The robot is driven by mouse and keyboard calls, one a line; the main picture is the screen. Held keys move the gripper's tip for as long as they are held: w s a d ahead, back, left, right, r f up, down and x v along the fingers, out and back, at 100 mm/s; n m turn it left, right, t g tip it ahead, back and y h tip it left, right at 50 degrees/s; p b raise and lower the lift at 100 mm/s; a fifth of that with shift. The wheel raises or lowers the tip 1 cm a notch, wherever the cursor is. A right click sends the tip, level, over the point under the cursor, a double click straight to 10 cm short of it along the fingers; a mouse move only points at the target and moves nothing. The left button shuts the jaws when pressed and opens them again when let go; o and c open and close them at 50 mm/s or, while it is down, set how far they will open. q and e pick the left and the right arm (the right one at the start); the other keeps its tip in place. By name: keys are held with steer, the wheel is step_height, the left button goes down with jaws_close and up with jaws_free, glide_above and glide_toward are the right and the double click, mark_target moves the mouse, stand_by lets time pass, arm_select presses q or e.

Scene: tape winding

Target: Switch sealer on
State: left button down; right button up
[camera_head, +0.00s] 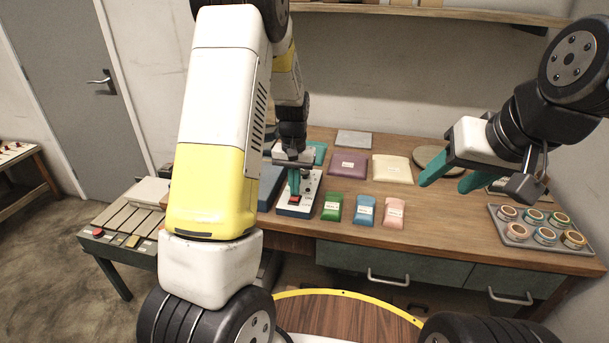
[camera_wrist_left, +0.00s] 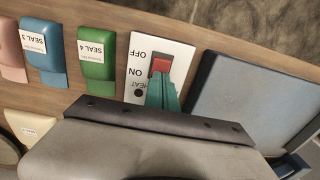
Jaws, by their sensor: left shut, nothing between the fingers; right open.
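The switch box (camera_wrist_left: 137,62) is a white panel marked OFF, ON and HEAT, with a red rocker switch (camera_wrist_left: 160,64). In the head view the switch box (camera_head: 310,190) stands on the bench, its red switch (camera_head: 295,199) near the front. My left gripper (camera_head: 294,188) is shut and empty, pointing down at the switch. In the left wrist view its teal fingertips (camera_wrist_left: 161,82) are at the ON side of the red rocker. I cannot tell whether they touch it or which way it is tipped. My right gripper (camera_head: 452,184) is open and empty above the bench's right side.
A blue-grey flat block (camera_wrist_left: 255,100) lies beside the switch box. Green (camera_head: 332,207), blue (camera_head: 365,211) and pink (camera_head: 394,213) pouches lie to its right. Purple (camera_head: 348,165) and cream (camera_head: 392,169) packets lie behind. A tray of small round tins (camera_head: 500,234) is at far right.

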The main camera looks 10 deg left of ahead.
arm_select(q)
steer(key=shift+s+f, duration=0.35)
steer(key=shift+s+r, duration=0.15)
steer(key=shift+s, duration=0.5)
step_height(320, 180, up, 14)
steer(key=shift+w+r, duration=0.2)
steer(key=shift+w, duration=0.15)
steer(key=shift+w+r, duration=0.1)
steer(key=shift+w, duration=0.25)
stand_by(0.4)
